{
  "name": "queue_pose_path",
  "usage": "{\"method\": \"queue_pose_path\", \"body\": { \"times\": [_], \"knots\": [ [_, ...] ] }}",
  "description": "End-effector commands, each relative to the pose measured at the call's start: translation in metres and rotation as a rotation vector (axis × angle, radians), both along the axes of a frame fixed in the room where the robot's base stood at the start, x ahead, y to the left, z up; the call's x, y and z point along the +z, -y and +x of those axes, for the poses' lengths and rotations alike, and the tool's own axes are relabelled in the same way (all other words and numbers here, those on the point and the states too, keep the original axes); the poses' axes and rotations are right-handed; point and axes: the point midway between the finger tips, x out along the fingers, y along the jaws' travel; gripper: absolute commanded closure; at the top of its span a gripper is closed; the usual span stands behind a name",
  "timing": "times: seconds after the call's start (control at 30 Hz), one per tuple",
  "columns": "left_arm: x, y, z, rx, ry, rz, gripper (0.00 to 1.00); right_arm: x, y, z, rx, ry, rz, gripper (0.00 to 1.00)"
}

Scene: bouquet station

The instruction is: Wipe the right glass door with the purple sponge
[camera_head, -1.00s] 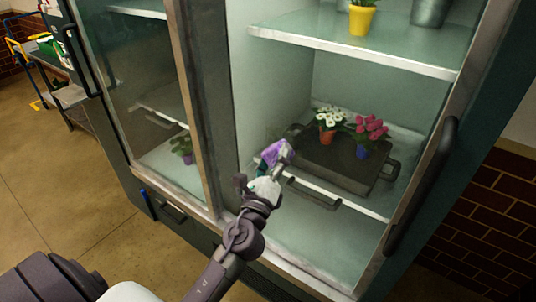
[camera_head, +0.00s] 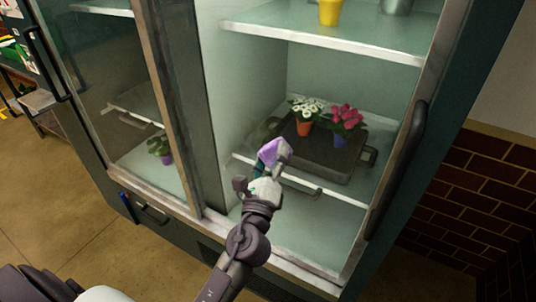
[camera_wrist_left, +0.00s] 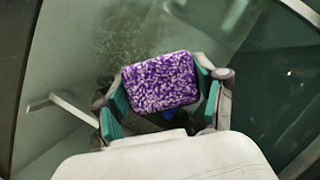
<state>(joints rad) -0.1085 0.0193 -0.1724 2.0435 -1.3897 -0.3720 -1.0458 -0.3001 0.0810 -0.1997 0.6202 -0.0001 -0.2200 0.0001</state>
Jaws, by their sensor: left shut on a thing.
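My left gripper (camera_head: 268,168) is in front of the lower left part of this door. It is shut on the purple sponge (camera_head: 274,151). The left wrist view shows the speckled sponge (camera_wrist_left: 160,82) between the two green finger pads, with glass beyond it. I cannot tell whether the sponge touches the glass. My right gripper is not in view.
Behind the glass, a dark tray (camera_head: 322,155) holds a white-flowered pot (camera_head: 304,124) and a pink-flowered pot (camera_head: 340,138). A yellow pot (camera_head: 330,12) stands on the upper shelf. The left door (camera_head: 120,90) has its own handle. A brick wall (camera_head: 470,190) is at right.

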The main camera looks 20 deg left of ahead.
Motion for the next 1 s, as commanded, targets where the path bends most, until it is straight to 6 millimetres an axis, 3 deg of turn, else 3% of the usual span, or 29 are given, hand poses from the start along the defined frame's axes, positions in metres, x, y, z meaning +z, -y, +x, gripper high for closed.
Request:
{"method": "queue_pose_path", "body": {
  "times": [0.03, 0.17, 1.0],
  "knots": [
    [0.01, 0.0, 0.0, -0.002, 0.004, 0.0, 0.58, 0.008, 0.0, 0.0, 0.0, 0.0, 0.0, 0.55],
    [0.018, 0.0, -0.001, -0.001, 0.003, 0.001, 0.58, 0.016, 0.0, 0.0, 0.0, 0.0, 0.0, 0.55],
    [0.016, -0.045, 0.003, 0.002, 0.001, 0.003, 0.58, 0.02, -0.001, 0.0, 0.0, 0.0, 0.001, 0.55]
  ]
}}
